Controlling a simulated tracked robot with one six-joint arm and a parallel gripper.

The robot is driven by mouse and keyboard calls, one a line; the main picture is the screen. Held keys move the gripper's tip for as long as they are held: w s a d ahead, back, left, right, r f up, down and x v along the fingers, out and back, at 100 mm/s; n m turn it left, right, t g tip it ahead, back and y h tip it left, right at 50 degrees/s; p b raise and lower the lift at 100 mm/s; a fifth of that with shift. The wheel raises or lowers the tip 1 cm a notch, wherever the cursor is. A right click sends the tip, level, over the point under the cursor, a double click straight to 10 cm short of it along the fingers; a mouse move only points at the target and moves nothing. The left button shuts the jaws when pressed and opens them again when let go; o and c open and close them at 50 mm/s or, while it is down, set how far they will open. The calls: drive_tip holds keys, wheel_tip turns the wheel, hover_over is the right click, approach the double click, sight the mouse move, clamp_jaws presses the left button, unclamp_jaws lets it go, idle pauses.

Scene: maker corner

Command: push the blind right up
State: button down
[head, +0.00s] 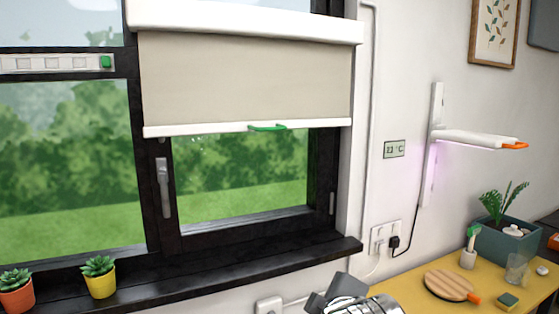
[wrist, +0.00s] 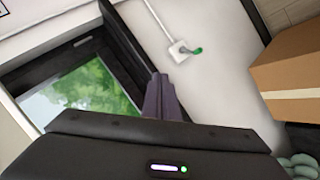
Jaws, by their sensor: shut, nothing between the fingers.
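The beige roller blind (head: 245,80) hangs partway down over the right window pane in the head view. Its white bottom bar (head: 200,130) carries a green handle (head: 267,127) near the middle. Glass shows below the bar. My gripper (wrist: 160,82) shows in the wrist view with its dark fingers together and nothing between them. It is apart from the blind and handle, which I cannot make out in the wrist view. In the head view only a grey part of my arm shows at the bottom edge, well below the blind.
Potted plants (head: 99,277) stand on the dark sill at left. A white lamp (head: 475,138) juts from the wall at right, above a yellow worktop (head: 410,282). In the wrist view a cardboard box (wrist: 290,75) is at right. The space before the blind looks clear.

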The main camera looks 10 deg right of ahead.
drive_tip(key=w+r+n+t+y, duration=0.2)
drive_tip(key=w+r+n+t, duration=0.3)
drive_tip(key=r+n, duration=0.5)
drive_tip(key=w+a+r+n+t+y, duration=0.1)
drive_tip(key=w+r+n+t+y, duration=0.2)
drive_tip(key=n, duration=1.5)
drive_tip(key=shift+w+a+r+t+y, duration=0.25)
drive_tip(key=shift+w+r+t, duration=1.45)
drive_tip(key=shift+w+r, duration=1.6)
drive_tip(key=shift+s+r, duration=0.1)
drive_tip(key=shift+r, duration=0.05)
drive_tip(key=w+a+r, duration=0.1)
drive_tip(key=w+r, duration=0.7)
drive_tip(key=shift+a, duration=0.2)
